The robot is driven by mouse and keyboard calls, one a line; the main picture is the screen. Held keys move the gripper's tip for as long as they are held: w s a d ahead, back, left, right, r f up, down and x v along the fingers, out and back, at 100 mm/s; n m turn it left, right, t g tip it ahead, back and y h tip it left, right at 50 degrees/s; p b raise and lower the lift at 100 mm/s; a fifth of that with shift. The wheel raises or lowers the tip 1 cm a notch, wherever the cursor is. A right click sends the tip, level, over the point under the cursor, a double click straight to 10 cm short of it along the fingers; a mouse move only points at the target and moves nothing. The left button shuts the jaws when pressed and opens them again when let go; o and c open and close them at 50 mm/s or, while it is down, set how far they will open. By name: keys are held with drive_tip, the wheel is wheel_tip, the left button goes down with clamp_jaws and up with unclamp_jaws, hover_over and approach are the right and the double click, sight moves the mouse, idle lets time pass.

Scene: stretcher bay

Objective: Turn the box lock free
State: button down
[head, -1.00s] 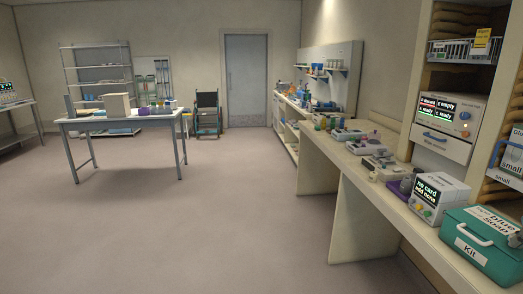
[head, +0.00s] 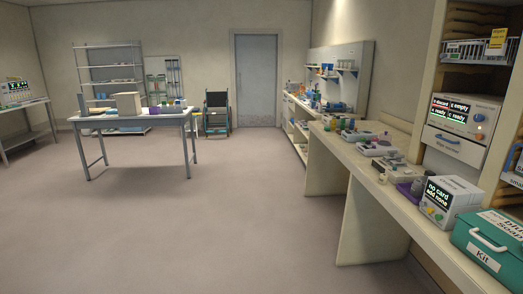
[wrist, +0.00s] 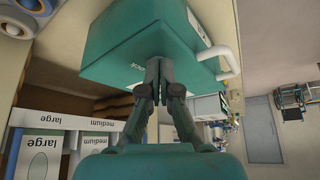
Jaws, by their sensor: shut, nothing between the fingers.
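A teal box (head: 492,245) marked "Kit" stands at the near right end of the long counter in the head view, cut off by the picture edge. It has a white handle and a white label on its lid. The box (wrist: 120,50) also fills the top of the wrist view, with its white handle (wrist: 216,52) on the right. My gripper (wrist: 156,64) is shut and empty, its fingertips in front of the box; I cannot tell whether they touch it. No lock can be made out on the box in either view.
A white device (head: 450,203) reading "no card add none" stands beside the box on the counter (head: 340,160). Several small devices line the counter further back. A shelf unit (head: 440,90) rises at the right. A table (head: 130,118) stands at the left, with open floor between.

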drive_tip(key=shift+s+d, duration=0.2)
drive_tip(key=shift+d, duration=0.5)
idle(0.3)
drive_tip(key=shift+s, duration=0.1)
drive_tip(key=shift+s, duration=0.3)
wheel_tip(320, 180, up, 6)
idle(0.6)
drive_tip(key=shift+w+a+f, duration=0.25)
drive_tip(key=shift+a+f, duration=0.15)
drive_tip(key=shift+f, duration=0.6)
drive_tip(key=shift+w+a+f, duration=0.3)
drive_tip(key=shift+a+f, duration=0.05)
drive_tip(key=shift+f, duration=0.65)
drive_tip(key=shift+w+a+f, duration=0.25)
drive_tip(key=shift+a+f, duration=0.15)
drive_tip(key=shift+f, duration=0.6)
